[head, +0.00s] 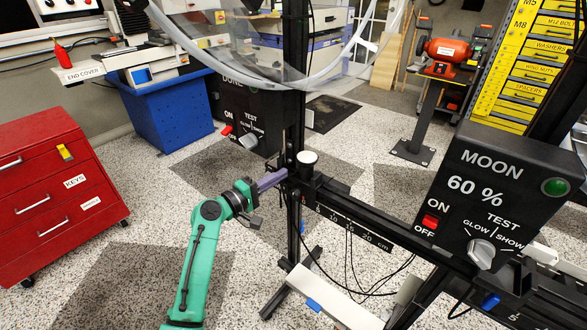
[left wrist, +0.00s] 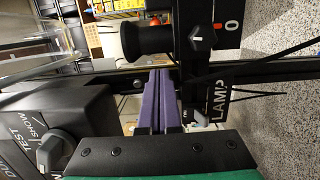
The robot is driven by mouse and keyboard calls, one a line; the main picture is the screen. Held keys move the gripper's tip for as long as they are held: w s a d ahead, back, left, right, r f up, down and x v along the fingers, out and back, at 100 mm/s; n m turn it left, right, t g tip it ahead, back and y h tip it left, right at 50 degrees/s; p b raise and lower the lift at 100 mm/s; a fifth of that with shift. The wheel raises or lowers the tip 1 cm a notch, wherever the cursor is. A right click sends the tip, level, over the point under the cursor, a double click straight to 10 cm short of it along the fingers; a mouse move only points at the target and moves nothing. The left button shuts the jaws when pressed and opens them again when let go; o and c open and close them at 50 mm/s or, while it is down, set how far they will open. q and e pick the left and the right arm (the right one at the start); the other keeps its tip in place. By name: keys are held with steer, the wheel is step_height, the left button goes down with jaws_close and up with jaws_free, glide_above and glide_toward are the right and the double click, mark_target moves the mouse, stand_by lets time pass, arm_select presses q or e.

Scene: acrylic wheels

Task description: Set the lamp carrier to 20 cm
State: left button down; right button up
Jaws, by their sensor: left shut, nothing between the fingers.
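The lamp carrier (head: 312,184) is a black block with a white-topped post on the horizontal black rail, at the left end of the scale (head: 350,227) marked 5, 10, 15, 20 cm. In the left wrist view, turned sideways, the carrier (left wrist: 205,60) shows a white pointer mark beside a red 0, with a black spool-shaped knob (left wrist: 148,42) next to it. My left gripper (head: 274,179), with purple fingers, is shut and empty just left of the carrier. The fingers (left wrist: 160,98) reach toward the carrier; I cannot tell if they touch it. My right gripper is not in view.
A MOON control box (head: 500,195) reading 60 % stands at the rail's right. Another control box (head: 245,115) stands behind the rail's left end. A lamp label (left wrist: 217,100) shows in the wrist view. Cables hang below the rail. A red cabinet (head: 55,190) stands left.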

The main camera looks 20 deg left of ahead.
mark_target(310, 176)
arm_select(q)
steer(key=x, duration=0.5)
steer(key=shift+w+d, duration=0.2)
steer(key=shift+w, duration=0.05)
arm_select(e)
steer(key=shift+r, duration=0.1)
arm_select(q)
steer(key=shift+d, duration=0.1)
